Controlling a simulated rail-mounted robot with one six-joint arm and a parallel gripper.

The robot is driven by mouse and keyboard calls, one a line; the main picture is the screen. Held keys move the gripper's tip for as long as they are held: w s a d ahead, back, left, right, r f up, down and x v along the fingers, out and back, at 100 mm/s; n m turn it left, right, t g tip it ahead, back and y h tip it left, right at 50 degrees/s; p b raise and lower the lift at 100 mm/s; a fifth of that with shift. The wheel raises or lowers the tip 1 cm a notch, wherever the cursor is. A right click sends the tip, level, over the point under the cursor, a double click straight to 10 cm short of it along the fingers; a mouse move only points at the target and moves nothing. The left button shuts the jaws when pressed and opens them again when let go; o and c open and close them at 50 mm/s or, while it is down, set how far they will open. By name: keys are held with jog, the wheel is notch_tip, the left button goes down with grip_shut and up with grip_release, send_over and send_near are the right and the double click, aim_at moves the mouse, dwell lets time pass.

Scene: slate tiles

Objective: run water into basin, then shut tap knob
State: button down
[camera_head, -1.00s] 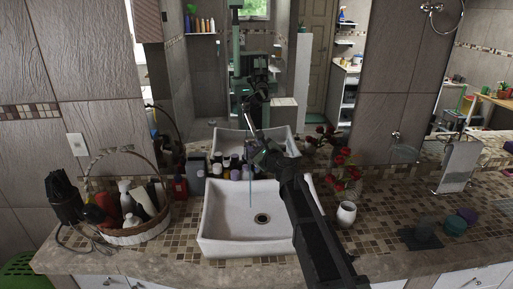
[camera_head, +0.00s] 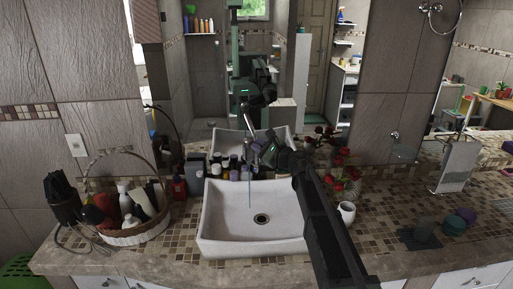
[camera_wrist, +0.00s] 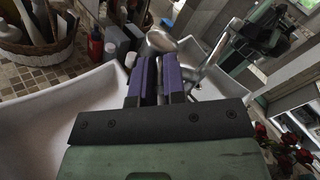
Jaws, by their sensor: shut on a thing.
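The white rectangular basin (camera_head: 215,225) sits on the tiled counter, with a dark round drain (camera_head: 261,218) in its floor. The metal tap (camera_head: 256,150) stands behind it and also shows in the wrist view (camera_wrist: 215,50). A thin, pale water stream (camera_head: 249,190) falls from the tap into the basin. My gripper (camera_head: 268,154) is at the tap, and its purple fingers (camera_wrist: 159,75) are shut on the tap knob (camera_wrist: 162,42), a rounded metal part just beyond the fingertips. The fingers hide part of the grip.
A wicker basket (camera_head: 140,232) of bottles stands left of the basin. Several small bottles (camera_head: 233,170) line its back edge. A white vase (camera_head: 346,213) and red roses (camera_head: 338,185) are on the right. Dark and purple round items (camera_head: 455,225) lie farther right.

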jog(key=shift+w+d+n+g+y, duration=0.15)
jog(key=shift+w+n+g+y, duration=0.45)
jog(key=shift+n+g, duration=1.3)
jog(key=shift+w+d+n+g+y, duration=0.15)
jog(key=shift+w+n+g+y, duration=0.75)
jog(key=shift+g, duration=1.75)
jog(key=shift+w+d+n+g+y, duration=0.15)
jog(key=shift+w+n+g+y, duration=0.2)
jog(key=shift+n+g, duration=1.7)
jog(key=shift+g, duration=0.3)
jog(key=c, duration=1.2)
grip_release()
